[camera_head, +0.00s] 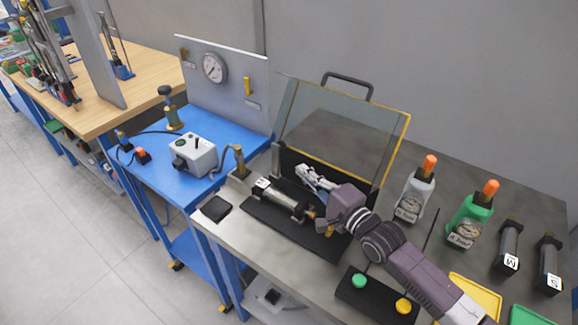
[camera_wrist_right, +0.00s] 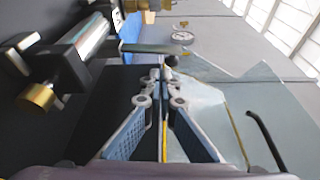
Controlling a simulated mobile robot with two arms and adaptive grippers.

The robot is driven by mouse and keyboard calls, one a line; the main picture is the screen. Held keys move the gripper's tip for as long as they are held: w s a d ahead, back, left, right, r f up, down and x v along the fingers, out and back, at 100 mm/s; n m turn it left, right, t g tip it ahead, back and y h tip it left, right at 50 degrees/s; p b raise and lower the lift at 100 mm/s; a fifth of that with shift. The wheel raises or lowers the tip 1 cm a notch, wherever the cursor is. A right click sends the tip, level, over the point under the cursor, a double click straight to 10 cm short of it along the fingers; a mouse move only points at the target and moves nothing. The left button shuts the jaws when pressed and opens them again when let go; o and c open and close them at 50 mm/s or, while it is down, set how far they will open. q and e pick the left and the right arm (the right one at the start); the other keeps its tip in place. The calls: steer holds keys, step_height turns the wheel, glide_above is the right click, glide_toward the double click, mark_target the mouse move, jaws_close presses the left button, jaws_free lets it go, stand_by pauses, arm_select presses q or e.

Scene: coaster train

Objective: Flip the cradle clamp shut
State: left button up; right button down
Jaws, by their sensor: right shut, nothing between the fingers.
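A metal cylinder labelled M (camera_head: 283,199) lies in a cradle on the black base (camera_head: 262,222), in front of the raised clear guard (camera_head: 345,125). In the right wrist view the cylinder (camera_wrist_right: 92,38) is at the upper left, with a brass end. A dark ball knob (camera_wrist_right: 170,61) by a flat grey bar (camera_wrist_right: 150,49) shows just past my fingertips; it looks like the clamp's handle. I cannot tell whether they touch. My right gripper (camera_head: 303,172) is shut and empty behind the cylinder, and its fingers (camera_wrist_right: 160,85) meet in the wrist view. My left gripper is out of view.
A button box (camera_head: 377,294) with green and yellow buttons stands at the front. A blue table (camera_head: 165,190) with a grey box (camera_head: 196,155) adjoins on the left.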

mark_target(278, 158)
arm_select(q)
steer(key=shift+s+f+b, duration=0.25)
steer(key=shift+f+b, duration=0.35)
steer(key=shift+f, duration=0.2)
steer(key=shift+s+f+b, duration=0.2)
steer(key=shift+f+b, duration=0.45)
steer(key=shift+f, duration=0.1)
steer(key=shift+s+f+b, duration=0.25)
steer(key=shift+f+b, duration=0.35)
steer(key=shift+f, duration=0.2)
arm_select(e)
steer(key=x, duration=0.7)
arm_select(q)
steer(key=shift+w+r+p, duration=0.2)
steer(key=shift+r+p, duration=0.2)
arm_select(e)
steer(key=shift+s+a+r, duration=0.1)
steer(key=shift+s+a, duration=0.05)
steer(key=shift+a, duration=0.1)
